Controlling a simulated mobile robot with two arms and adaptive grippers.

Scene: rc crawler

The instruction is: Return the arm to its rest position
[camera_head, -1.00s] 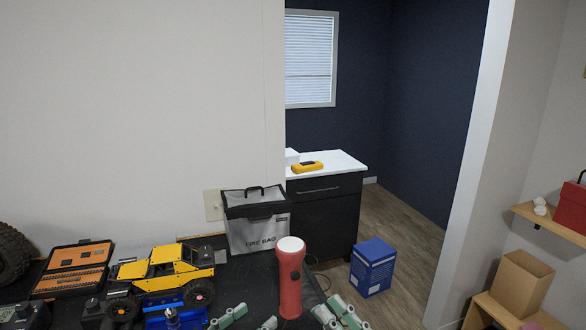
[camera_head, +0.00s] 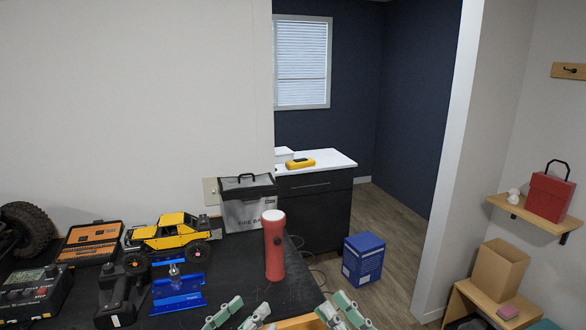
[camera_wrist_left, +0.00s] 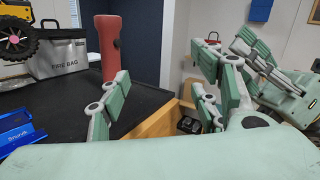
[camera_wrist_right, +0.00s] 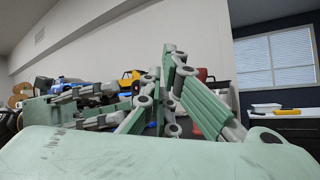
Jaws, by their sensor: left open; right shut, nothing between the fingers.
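Both grippers show at the bottom edge of the head view, in front of the black bench top. My left gripper (camera_head: 238,314) is open and empty; its spread green fingers also show in the left wrist view (camera_wrist_left: 158,98). My right gripper (camera_head: 337,309) is shut with nothing in it. In the right wrist view its green fingers (camera_wrist_right: 165,90) lean together. The right gripper also shows at the right of the left wrist view (camera_wrist_left: 262,60). Both hands are clear of the bench objects. The arms behind the hands are mostly hidden in the head view.
On the bench are a red flashlight (camera_head: 274,250), yellow crawler (camera_head: 172,233), blue stand (camera_head: 178,293), black transmitter (camera_head: 118,297), charger (camera_head: 35,294), orange tool case (camera_head: 90,242) and fire bag (camera_head: 248,205). A blue box (camera_head: 363,259) stands on the floor; shelves are at right.

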